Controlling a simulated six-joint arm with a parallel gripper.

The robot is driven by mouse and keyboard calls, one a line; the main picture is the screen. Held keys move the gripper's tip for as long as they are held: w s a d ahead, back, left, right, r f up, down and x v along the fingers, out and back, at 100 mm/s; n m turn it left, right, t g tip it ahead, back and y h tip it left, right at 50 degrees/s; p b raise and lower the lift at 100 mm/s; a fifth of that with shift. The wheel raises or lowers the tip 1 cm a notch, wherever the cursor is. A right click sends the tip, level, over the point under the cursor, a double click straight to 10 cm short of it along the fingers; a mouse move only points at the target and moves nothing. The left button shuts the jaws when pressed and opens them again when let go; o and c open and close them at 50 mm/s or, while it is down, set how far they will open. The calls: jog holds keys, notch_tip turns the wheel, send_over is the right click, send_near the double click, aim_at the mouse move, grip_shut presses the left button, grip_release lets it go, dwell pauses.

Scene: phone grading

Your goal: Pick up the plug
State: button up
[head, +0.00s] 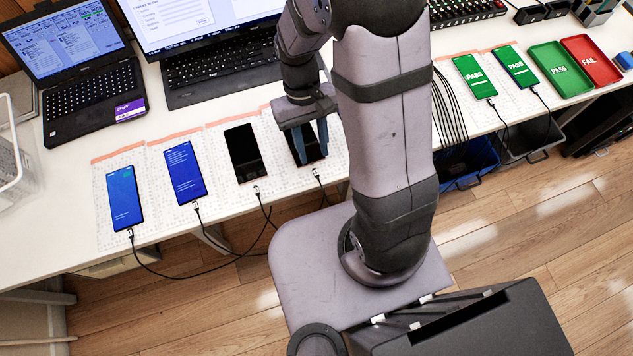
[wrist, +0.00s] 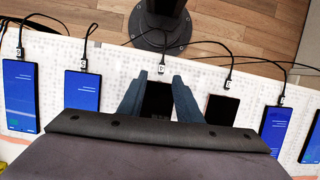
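A dark phone (head: 313,154) lies on a white patterned mat under my gripper. Its small plug (head: 316,173) is at the phone's near end, with a black cable running off the table edge. In the wrist view the plug (wrist: 160,69) shows just beyond the fingertips, lined up with the gap between them. My gripper (head: 311,147) points down over this phone. In the wrist view my gripper (wrist: 161,79) has its two blue-grey fingers apart, with the dark phone (wrist: 158,100) seen between them. Nothing is held. The height above the phone is hard to judge.
Another dark phone (head: 245,152) and two blue-screen phones (head: 185,172) lie to the left, each with its own cable. Green PASS phones (head: 474,76) and green and red trays (head: 560,68) are at the right. A laptop (head: 72,72) and keyboard (head: 222,62) stand behind.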

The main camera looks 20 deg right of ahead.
aim_at(317, 176)
jog(key=shift+w+a+r+g, duration=0.15)
jog(key=shift+w+r+g, duration=0.25)
jog(key=shift+w+r, duration=0.25)
jog(key=shift+s+r, duration=0.3)
jog(key=shift+s, duration=0.1)
jog(key=shift+p+x, duration=0.7)
jog(key=shift+x, duration=3)
grip_shut()
